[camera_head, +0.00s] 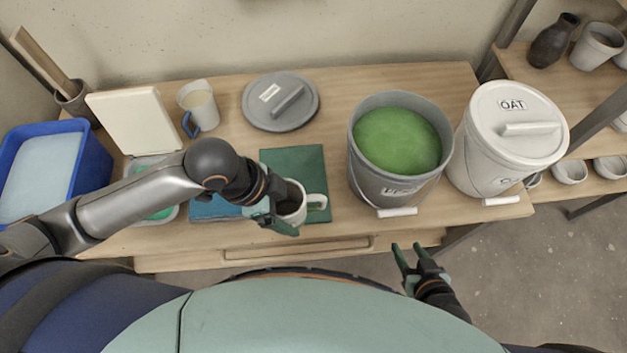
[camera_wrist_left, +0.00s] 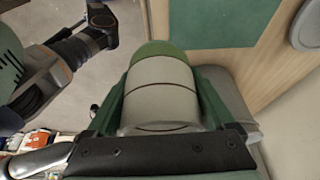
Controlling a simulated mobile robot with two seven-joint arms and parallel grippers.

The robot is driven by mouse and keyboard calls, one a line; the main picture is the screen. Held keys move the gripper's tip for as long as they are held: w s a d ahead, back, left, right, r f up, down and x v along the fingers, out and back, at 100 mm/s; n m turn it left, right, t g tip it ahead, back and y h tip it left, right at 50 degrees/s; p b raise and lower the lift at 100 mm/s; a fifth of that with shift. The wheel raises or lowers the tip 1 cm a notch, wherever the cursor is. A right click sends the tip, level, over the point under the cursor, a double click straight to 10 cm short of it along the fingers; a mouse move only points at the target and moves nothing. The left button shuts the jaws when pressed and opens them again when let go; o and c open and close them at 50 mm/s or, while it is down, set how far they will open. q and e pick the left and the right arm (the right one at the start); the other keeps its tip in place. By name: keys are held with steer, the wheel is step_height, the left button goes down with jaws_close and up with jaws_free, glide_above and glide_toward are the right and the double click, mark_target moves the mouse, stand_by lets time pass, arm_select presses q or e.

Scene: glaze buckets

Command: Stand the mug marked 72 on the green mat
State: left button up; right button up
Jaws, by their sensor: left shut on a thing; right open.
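A white mug (camera_head: 294,217) with a handle on its right is in my left gripper (camera_head: 277,216), over the front part of the green mat (camera_head: 308,163) in the head view. In the left wrist view the mug (camera_wrist_left: 160,92) is pale with thin dark lines and a green band at its far end, between the two fingers. The mat (camera_wrist_left: 215,22) shows beyond it there. I cannot read a number on the mug, nor tell whether it touches the mat. My right gripper (camera_head: 418,254) is open and empty in front of the table.
A grey bucket of green glaze (camera_head: 361,177) stands right of the mat, beside a lidded OAT bucket (camera_head: 480,148). A grey lid (camera_head: 268,113) and a blue-handled mug (camera_head: 201,112) are behind. A blue tile-like piece (camera_head: 212,209) and a blue tub (camera_head: 90,165) are left.

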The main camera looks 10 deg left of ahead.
arm_select(q)
steer(key=shift+d+f, duration=0.1)
steer(key=w+f, duration=0.3)
steer(key=w, duration=0.1)
steer(key=w+a+f+b, duration=0.1)
steer(key=w+f, duration=0.1)
steer(key=w, duration=0.2)
steer(key=w+a+f+b, duration=0.1)
steer(key=w+f, duration=0.2)
steer(key=w, duration=0.1)
steer(key=shift+w+a+f, duration=0.2)
steer(key=shift+w+f, duration=0.1)
steer(key=shift+f, duration=0.05)
steer(key=shift+w+f, duration=0.1)
steer(key=shift+f, duration=0.05)
steer(key=f, duration=0.3)
steer(key=shift+w+a+b, duration=0.1)
steer(key=shift+w+b, duration=0.15)
steer(key=shift+b, duration=0.15)
steer(key=shift+f, duration=0.35)
steer(key=shift+f, duration=0.1)
steer(key=o, duration=1.4)
steer(key=shift+o, duration=0.2)
